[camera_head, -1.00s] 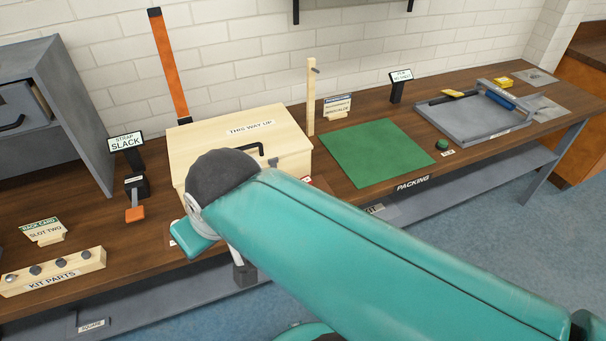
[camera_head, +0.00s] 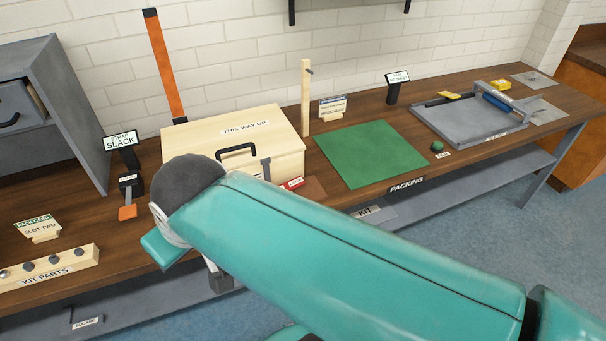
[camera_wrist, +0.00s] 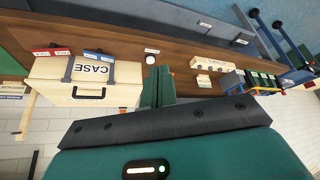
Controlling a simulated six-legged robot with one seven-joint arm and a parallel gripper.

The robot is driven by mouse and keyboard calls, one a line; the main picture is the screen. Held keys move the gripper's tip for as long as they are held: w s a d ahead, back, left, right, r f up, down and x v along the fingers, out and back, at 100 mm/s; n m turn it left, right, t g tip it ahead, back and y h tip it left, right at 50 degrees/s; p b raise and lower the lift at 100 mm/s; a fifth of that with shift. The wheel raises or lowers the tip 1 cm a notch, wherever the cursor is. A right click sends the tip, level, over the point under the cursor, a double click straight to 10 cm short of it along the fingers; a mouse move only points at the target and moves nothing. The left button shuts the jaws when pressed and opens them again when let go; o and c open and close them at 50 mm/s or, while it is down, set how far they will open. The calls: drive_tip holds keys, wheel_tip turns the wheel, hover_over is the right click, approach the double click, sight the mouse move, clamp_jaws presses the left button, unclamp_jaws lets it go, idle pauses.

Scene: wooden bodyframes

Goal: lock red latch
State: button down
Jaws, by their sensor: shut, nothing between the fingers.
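In the wrist view the case (camera_wrist: 115,92) appears upside down. There the latch (camera_wrist: 69,69) sits beside the red tags (camera_wrist: 50,52), with blue tags (camera_wrist: 97,54) further right. I cannot tell whether the latch is locked. My gripper (camera_wrist: 158,84) is shut and empty, apart from the case and beside it in the wrist view. It is hidden behind my arm in the head view.
A kit parts block (camera_head: 50,270) and a strap stand (camera_head: 123,150) are at the left. A wooden post (camera_head: 306,100), a green mat (camera_head: 370,155) and a grey tray (camera_head: 468,122) are to the right. A grey cabinet (camera_head: 75,110) stands at the far left.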

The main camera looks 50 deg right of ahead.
drive_tip(key=w+d+m+g+h, duration=0.1)
drive_tip(key=w+d+m+h, duration=0.1)
drive_tip(key=w+d, duration=0.55)
drive_tip(key=m+g, duration=0.2)
drive_tip(key=m, duration=0.2)
hover_over(303, 180)
drive_tip(key=s+a, duration=0.3)
wheel_tip(303, 180, down, 6)
drive_tip(key=shift+w+a+f, duration=0.2)
drive_tip(key=shift+w+f, duration=0.05)
drive_tip(key=x, duration=0.4)
drive_tip(key=s+x, duration=0.1)
drive_tip(key=x, duration=0.8)
drive_tip(key=shift+s+d+f, duration=0.1)
drive_tip(key=shift+d+f, duration=0.15)
drive_tip(key=shift+f, duration=0.25)
